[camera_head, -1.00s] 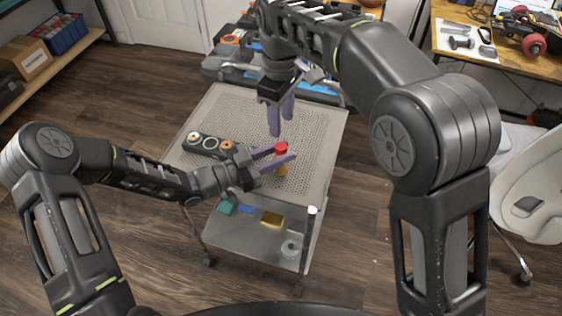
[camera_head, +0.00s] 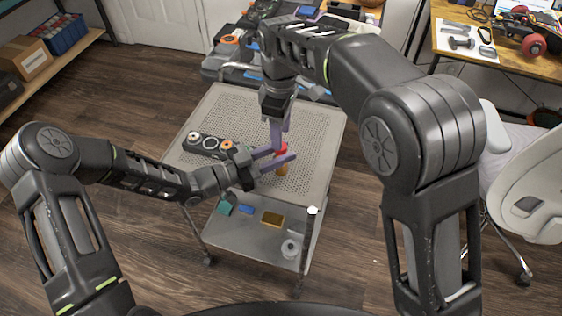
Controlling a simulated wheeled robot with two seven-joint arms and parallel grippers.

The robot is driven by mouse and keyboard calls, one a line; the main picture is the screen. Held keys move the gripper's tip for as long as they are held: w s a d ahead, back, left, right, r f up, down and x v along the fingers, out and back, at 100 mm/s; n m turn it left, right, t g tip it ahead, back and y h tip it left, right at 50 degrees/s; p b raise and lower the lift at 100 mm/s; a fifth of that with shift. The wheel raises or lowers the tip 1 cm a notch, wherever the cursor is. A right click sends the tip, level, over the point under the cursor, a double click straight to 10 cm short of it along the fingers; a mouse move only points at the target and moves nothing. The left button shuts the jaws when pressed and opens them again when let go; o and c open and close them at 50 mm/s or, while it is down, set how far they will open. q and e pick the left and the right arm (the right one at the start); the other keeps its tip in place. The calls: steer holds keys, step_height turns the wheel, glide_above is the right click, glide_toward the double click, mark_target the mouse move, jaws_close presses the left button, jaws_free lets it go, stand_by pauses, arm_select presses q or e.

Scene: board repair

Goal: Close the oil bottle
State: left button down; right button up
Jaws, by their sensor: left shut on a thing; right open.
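The oil bottle (camera_head: 282,170) is small and orange with a red cap (camera_head: 283,149) at its top. It stands on the perforated top of the metal cart (camera_head: 312,135). My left gripper (camera_head: 280,158) comes in from the left and is shut on the bottle, its purple fingers on either side of it. My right gripper (camera_head: 278,140) points down just above and beside the red cap, with its purple fingers open. The fingers partly hide the cap and the bottle. I cannot tell whether the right fingers touch the cap.
A black skateboard part with wheels (camera_head: 208,146) lies on the cart to the left of the bottle. The cart's lower shelf (camera_head: 245,233) holds several small coloured items. A tool case (camera_head: 225,65) stands behind the cart. The right side of the cart top is clear.

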steer(key=shift+f, duration=1.8)
steer(key=shift+c, duration=0.4)
jaws_close()
steer(key=m, duration=0.5)
steer(key=shift+m, duration=0.3)
steer(key=m, duration=0.4)
